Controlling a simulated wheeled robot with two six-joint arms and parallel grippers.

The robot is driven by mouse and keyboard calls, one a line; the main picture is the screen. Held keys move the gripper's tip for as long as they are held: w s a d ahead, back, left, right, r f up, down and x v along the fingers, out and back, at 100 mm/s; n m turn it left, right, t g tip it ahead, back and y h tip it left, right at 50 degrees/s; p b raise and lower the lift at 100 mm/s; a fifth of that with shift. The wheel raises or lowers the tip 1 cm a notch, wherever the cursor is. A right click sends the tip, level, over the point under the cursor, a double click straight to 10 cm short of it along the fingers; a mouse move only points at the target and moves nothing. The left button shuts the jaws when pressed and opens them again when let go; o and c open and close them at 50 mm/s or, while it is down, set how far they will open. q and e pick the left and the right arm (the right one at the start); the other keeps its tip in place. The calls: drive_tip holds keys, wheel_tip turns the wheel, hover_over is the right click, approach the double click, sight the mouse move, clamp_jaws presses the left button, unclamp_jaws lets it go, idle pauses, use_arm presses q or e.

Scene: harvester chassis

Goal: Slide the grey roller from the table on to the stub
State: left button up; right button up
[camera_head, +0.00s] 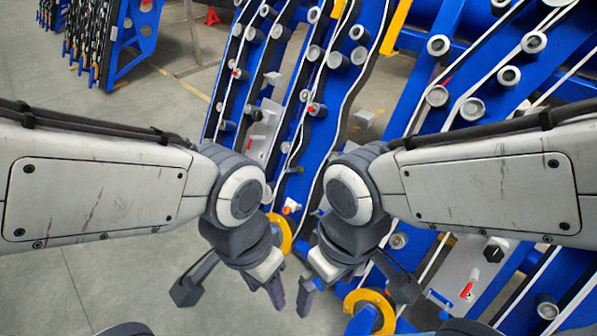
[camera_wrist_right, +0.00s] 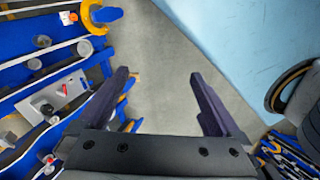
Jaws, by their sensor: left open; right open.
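My left gripper (camera_head: 230,290) is open and empty in the lower middle of the head view, in front of the blue chassis. My right gripper (camera_head: 354,290) is open and empty just to its right; it also shows in the right wrist view (camera_wrist_right: 159,88), with only grey floor between its fingers. Neither gripper touches a roller. The blue chassis (camera_head: 455,185) carries many grey rollers and short stubs, such as a grey roller (camera_head: 437,95) at the upper right. I cannot tell which stub is the task's. No loose grey roller on a table can be made out.
A light blue flat surface (camera_wrist_right: 245,50) fills the upper right of the right wrist view; I cannot tell whether it is a table. Yellow rings (camera_head: 370,303) stick out from the chassis near my grippers. Another blue frame (camera_head: 130,45) stands at the back left. Grey floor (camera_head: 120,90) is clear at left.

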idle(0.4)
use_arm(q)
drive_tip(key=o, duration=0.8)
